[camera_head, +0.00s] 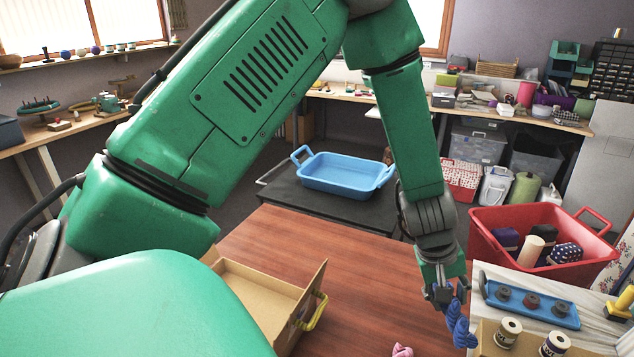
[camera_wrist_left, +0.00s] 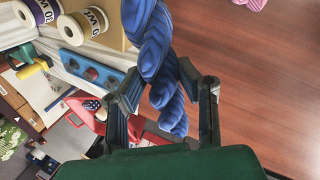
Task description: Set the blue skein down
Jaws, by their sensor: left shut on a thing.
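A twisted blue skein (camera_head: 460,327) hangs from my left gripper (camera_head: 443,292), near the right side of the reddish-brown wooden table (camera_head: 345,270). In the left wrist view the blue skein (camera_wrist_left: 152,40) passes between the two fingers of my left gripper (camera_wrist_left: 157,84), which are shut on it. Its lower end in the head view overlaps the edge of the table, and I cannot tell how far above the wood it is. A pink skein (camera_head: 402,350) lies on the table at the front. My right gripper is not in view.
An open cardboard box (camera_head: 262,290) with a yellow handle stands left on the table. Spools (camera_head: 508,332) and a blue tray (camera_head: 530,304) with dark pieces are at the right. A red basket (camera_head: 540,225) is behind them, a blue basket (camera_head: 345,172) farther back. Mid-table is clear.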

